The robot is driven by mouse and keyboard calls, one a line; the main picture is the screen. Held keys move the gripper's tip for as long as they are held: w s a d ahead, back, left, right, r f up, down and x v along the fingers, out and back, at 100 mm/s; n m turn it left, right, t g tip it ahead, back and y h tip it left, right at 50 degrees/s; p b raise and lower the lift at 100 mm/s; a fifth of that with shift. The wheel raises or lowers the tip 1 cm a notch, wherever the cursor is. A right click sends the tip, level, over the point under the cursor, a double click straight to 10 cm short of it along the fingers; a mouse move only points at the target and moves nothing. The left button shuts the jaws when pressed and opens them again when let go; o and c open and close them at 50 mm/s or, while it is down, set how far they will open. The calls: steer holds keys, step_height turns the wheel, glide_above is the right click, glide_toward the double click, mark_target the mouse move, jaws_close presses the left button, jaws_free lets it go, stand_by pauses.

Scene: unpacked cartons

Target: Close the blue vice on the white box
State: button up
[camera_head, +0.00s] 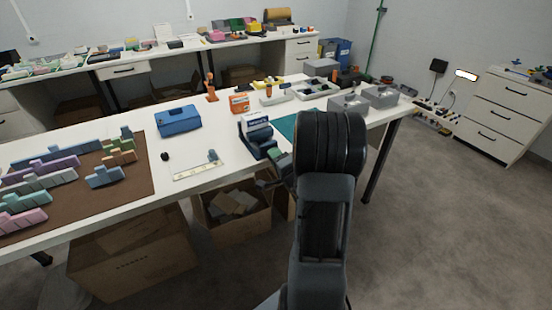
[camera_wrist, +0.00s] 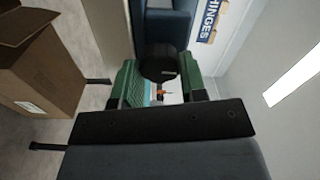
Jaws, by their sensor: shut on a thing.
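The blue vice (camera_head: 262,150) stands near the front edge of the white table. The white box (camera_head: 256,120) with blue lettering sits upright in it; whether the vice jaws touch it cannot be told. In the wrist view, part of the vice's blue body (camera_wrist: 166,28) is at the top, with the box's label (camera_wrist: 211,20) to its right. My gripper (camera_wrist: 163,85) has its green fingers on either side of the vice's round black knob (camera_wrist: 158,62), shut on it. In the head view my gripper (camera_head: 279,163) is at the vice's front, partly hidden by my arm.
A blue case (camera_head: 178,121) and an orange box (camera_head: 239,102) stand on the table (camera_head: 215,135). Grey bins (camera_head: 381,96) stand at the right end. A brown mat (camera_head: 125,187) with coloured blocks covers the left. Open cartons (camera_head: 235,222) are on the floor below.

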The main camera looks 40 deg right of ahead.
steer(key=o, duration=0.9)
steer(key=shift+o, duration=0.2)
steer(key=shift+s, duration=0.1)
steer(key=s+a+p, duration=0.2)
steer(key=s+p, duration=1)
steer(key=s, duration=0.1)
steer(key=shift+s, duration=0.25)
